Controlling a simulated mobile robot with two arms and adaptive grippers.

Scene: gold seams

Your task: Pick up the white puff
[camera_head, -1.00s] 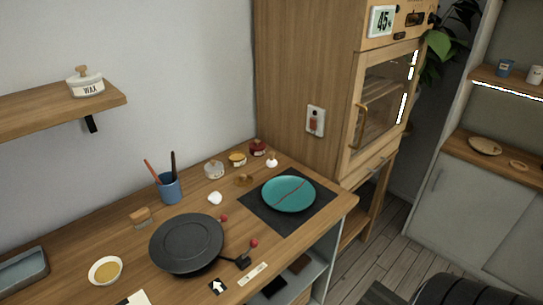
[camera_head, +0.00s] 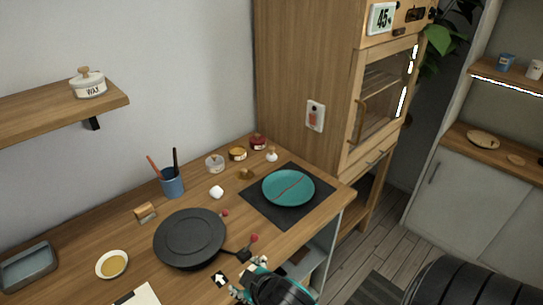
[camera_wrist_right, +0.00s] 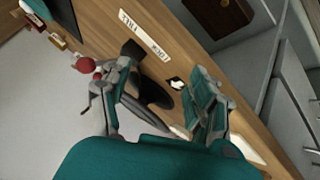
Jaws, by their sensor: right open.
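The white puff (camera_head: 216,192) is a small rounded white lump on the wooden bench, behind the dark round wheel (camera_head: 190,238) and left of the black mat. My right gripper (camera_head: 247,279) is low in the head view at the bench's front edge, well in front of the puff and apart from it. In the right wrist view the gripper (camera_wrist_right: 158,88) is open, with nothing between its teal and grey fingers. The puff cannot be made out in that view. My left gripper is not in view.
A teal plate (camera_head: 288,188) with a red seam lies on the black mat (camera_head: 262,214). Small jars (camera_head: 237,154) and a blue brush cup (camera_head: 172,183) stand along the back. A red-knobbed lever (camera_head: 253,239) stands beside the wheel.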

